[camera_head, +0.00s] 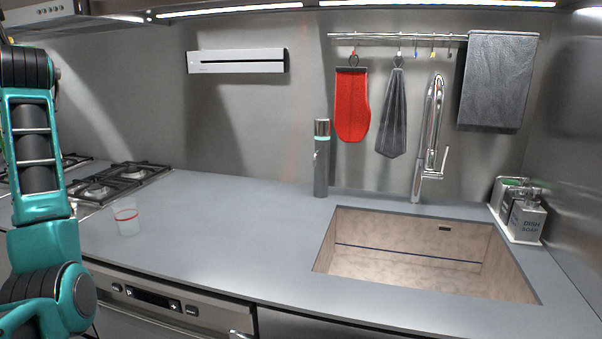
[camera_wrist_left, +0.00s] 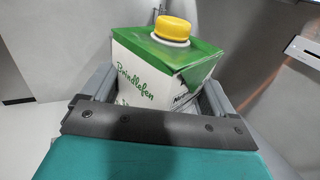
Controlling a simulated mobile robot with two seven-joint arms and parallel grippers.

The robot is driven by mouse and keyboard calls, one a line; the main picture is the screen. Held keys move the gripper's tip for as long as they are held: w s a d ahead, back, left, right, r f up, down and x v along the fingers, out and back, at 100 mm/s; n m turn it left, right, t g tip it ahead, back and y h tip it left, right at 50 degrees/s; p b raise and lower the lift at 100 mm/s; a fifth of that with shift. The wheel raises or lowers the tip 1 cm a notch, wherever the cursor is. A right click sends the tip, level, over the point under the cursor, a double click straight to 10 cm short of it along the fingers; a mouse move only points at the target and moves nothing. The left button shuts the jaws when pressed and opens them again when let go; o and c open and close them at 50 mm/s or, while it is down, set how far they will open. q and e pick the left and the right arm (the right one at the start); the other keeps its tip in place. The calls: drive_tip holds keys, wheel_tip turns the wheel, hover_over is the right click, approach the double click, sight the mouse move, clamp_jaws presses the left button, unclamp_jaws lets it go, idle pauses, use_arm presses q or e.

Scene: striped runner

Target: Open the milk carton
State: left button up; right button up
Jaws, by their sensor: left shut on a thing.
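The milk carton (camera_wrist_left: 140,75) shows in the left wrist view. It is white with a green top, green lettering and a yellow cap (camera_wrist_left: 172,28), which sits on the top. My left gripper (camera_wrist_left: 155,90) is shut on the carton, with a finger on each side of it. The carton's lower part is hidden behind the gripper. In the head view the teal arm at the left edge is mine, but neither the carton nor a gripper shows there. My right gripper is in neither view.
A clear cup with a red band (camera_head: 126,217) stands on the grey counter (camera_head: 215,228), near the gas hob (camera_head: 115,182). A sink (camera_head: 420,256) is at the right, with a tall tap (camera_head: 431,140) behind it and soap dispensers (camera_head: 527,217) beside it. The counter between cup and sink is clear.

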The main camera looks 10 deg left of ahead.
use_arm(q)
drive_tip(key=s+a+r+n+g, duration=0.1)
drive_tip(key=s+a+r, duration=0.2)
drive_tip(key=w+d+f+m+t+h, duration=0.3)
drive_tip(key=d+f+m+t+h, duration=0.1)
drive_tip(key=d+f, duration=0.85)
drive_tip(key=w+d+f+m+t+h, duration=0.3)
drive_tip(key=d+f+m+t+h, duration=0.15)
drive_tip(key=d+f, duration=0.8)
drive_tip(key=s+d+f+m+t+h, duration=0.1)
drive_tip(key=s+d+f+m+h, duration=0.1)
drive_tip(key=s+d+f, duration=0.4)
drive_tip(key=s+d+f+m+h, duration=0.2)
drive_tip(key=s+d+f+h, duration=0.3)
drive_tip(key=d+f, duration=0.5)
drive_tip(key=shift+s+d+m+t, duration=0.35)
drive_tip(key=shift+s+d, duration=0.1)
drive_tip(key=shift+d, duration=1.7)
